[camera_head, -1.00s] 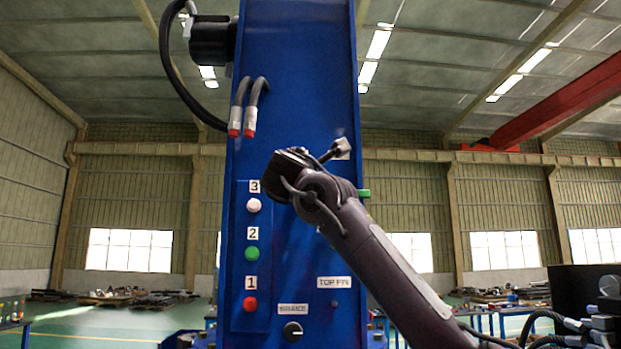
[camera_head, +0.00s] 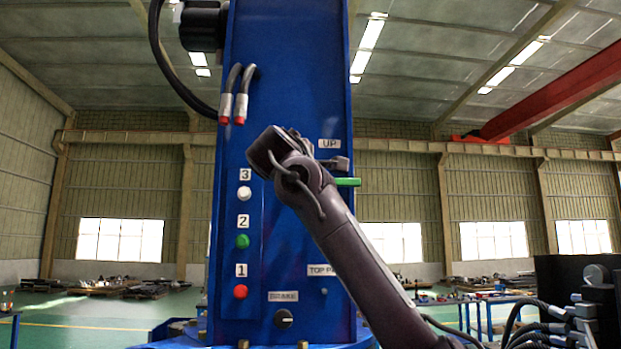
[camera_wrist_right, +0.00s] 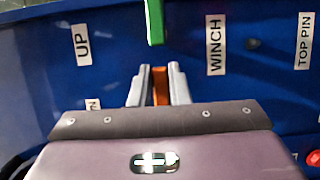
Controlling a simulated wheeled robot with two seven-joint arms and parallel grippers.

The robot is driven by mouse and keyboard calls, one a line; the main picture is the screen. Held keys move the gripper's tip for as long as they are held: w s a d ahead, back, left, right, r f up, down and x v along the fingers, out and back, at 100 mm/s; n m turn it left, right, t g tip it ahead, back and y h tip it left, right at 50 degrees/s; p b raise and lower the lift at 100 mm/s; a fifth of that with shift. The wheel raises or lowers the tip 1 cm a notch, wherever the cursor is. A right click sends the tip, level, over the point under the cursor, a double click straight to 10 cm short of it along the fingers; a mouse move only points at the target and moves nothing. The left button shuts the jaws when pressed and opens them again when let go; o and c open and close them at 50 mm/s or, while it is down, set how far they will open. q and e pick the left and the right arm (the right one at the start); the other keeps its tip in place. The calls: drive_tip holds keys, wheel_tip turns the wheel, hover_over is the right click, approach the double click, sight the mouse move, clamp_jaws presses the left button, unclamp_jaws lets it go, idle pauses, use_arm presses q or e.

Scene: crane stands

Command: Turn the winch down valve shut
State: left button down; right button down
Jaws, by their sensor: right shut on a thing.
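An orange valve handle (camera_wrist_right: 160,90) stands between the two grey fingers of my right gripper (camera_wrist_right: 159,74) in the right wrist view. The gripper is shut on it. The handle's far parts are hidden by the fingers and the wrist. A white WINCH label (camera_wrist_right: 215,44) is to its right and an UP label (camera_wrist_right: 82,44) is to its upper left. A label ending in N (camera_wrist_right: 93,104) is mostly covered by my wrist. In the head view my right arm crosses the blue column (camera_head: 285,90) and hides the orange handle. My left gripper is not in view.
A green handle (camera_wrist_right: 155,20) sits just beyond the fingertips; it also sticks out right of the column in the head view (camera_head: 348,182). White, green and red buttons (camera_head: 243,242) line the column's left side. A black BRAKE knob (camera_head: 284,319) is below.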

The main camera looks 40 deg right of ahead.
idle(0.5)
drive_tip(key=c, duration=1.4)
unclamp_jaws()
drive_tip(key=shift+w+f, duration=0.1)
drive_tip(key=shift+o, duration=0.2)
drive_tip(key=b+v, duration=0.3)
drive_tip(key=v, duration=0.4)
drive_tip(key=shift+s+a+b, duration=0.25)
drive_tip(key=shift+a+b, duration=0.05)
drive_tip(key=shift+b, duration=0.05)
drive_tip(key=shift+f, duration=0.1)
